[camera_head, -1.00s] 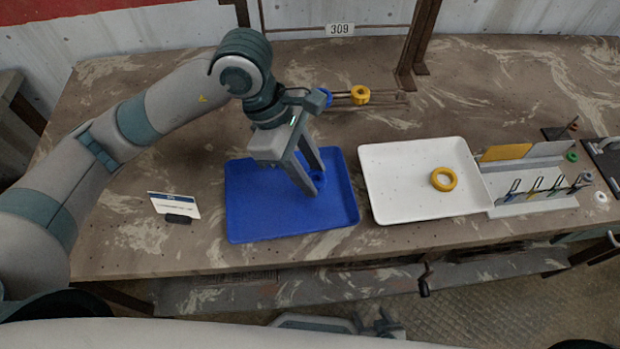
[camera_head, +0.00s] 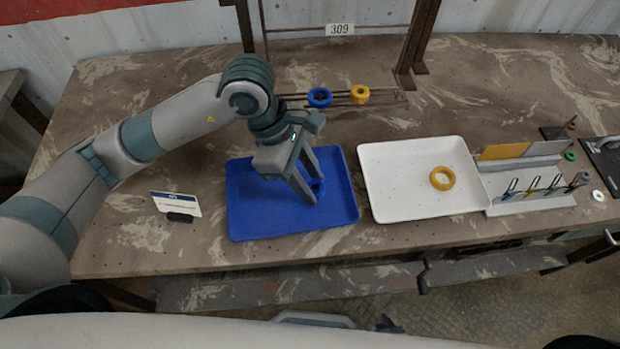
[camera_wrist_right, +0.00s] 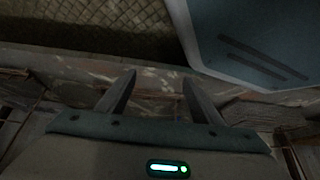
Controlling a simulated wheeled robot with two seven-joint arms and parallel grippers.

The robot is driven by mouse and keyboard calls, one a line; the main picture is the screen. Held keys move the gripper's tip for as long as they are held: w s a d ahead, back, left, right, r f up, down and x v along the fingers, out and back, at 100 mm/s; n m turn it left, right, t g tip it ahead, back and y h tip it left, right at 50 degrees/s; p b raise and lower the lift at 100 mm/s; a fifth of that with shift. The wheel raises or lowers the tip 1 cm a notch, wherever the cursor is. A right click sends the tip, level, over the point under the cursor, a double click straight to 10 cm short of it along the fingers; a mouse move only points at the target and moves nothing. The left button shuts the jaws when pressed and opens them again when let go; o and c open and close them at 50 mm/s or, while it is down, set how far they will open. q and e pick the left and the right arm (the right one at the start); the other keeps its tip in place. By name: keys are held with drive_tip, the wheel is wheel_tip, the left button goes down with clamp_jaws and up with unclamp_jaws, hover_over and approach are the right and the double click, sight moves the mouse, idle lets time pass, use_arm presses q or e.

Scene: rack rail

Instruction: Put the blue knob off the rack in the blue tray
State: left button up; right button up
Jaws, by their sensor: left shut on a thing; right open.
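The blue tray (camera_head: 250,215) lies on the table under my left arm. My left gripper (camera_head: 314,196) points down into its right part, shut on a blue ring-shaped knob (camera_head: 319,186) that is partly hidden by the fingers. Whether this knob touches the tray floor is hard to tell. Another blue knob (camera_head: 319,97) hangs on the rack rail (camera_head: 340,101) behind, beside a yellow knob (camera_head: 360,93). My right gripper (camera_wrist_right: 158,88) is open and empty in the right wrist view, low and away from the tray.
A white tray (camera_head: 400,200) with a yellow knob (camera_head: 442,178) stands right of the blue tray. A small card stand (camera_head: 177,205) is at its left. A holder with several upright tools (camera_head: 540,190) stands further right. Rusty posts (camera_head: 415,45) rise behind.

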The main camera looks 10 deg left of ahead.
drive_tip(key=shift+a, duration=0.1)
use_arm(q)
drive_tip(key=o, duration=1.1)
drive_tip(key=shift+c, duration=0.2)
use_arm(e)
drive_tip(key=shift+w+r, duration=0.1)
drive_tip(key=shift+w, duration=0.1)
drive_tip(key=shift+s, duration=0.15)
use_arm(q)
drive_tip(key=shift+r, duration=0.2)
drive_tip(key=shift+v, duration=1.2)
drive_tip(key=b+v, duration=0.1)
drive_tip(key=v, duration=0.8)
drive_tip(key=shift+r+b, duration=0.2)
drive_tip(key=shift+b, duration=0.15)
use_arm(e)
drive_tip(key=shift+t+y, duration=0.3)
drive_tip(key=shift+t, duration=0.4)
drive_tip(key=w+a, duration=0.1)
drive_tip(key=w+a+r, duration=0.1)
drive_tip(key=w, duration=0.1)
drive_tip(key=w+r, duration=0.1)
drive_tip(key=shift+w+a+r, duration=0.15)
drive_tip(key=shift+w+a, duration=0.15)
drive_tip(key=shift+a, duration=0.1)
